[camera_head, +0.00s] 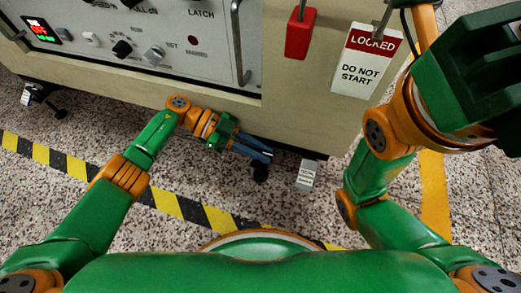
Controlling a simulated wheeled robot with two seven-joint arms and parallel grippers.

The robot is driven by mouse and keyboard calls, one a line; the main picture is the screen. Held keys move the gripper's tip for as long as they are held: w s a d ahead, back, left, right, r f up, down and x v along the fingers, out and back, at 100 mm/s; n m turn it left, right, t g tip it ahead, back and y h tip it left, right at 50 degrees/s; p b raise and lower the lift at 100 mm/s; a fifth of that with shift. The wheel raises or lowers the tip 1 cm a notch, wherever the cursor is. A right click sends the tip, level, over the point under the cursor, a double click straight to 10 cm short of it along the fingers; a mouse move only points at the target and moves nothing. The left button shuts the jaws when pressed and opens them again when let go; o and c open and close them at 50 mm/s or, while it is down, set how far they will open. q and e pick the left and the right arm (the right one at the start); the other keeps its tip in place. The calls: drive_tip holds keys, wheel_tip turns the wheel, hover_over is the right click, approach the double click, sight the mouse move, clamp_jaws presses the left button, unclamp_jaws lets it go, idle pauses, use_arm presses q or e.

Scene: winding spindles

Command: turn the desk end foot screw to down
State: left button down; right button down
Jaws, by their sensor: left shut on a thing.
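My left gripper (262,156) is low at the cabinet's bottom edge, its blue-grey fingers pointing right. It is shut on the foot screw (261,174) under the cabinet's right part; only the screw's dark lower end shows below the fingers. A small grey block with printed marks (306,174) stands just right of it; the print is too small to read. Another dark foot screw (60,113) is under the left part, with a similar marked block (29,95). My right gripper (470,70) is raised at the upper right, large and close; its fingertips cannot be made out.
The beige cabinet (300,115) has a grey panel (120,25) with knobs, a lit display (40,30) and handles. A red padlock (299,33) and a "LOCKED DO NOT START" tag (368,60) hang on it. Black-yellow tape (60,161) crosses the speckled floor.

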sight(258, 150)
use_arm(q)
drive_tip(key=c, duration=0.8)
unclamp_jaws()
drive_tip(key=shift+c, duration=0.2)
drive_tip(key=v, duration=0.6)
drive_tip(key=shift+w+f, duration=0.1)
drive_tip(key=shift+w+a+r, duration=0.1)
drive_tip(key=shift+a+r, duration=0.2)
drive_tip(key=shift+a, duration=0.15)
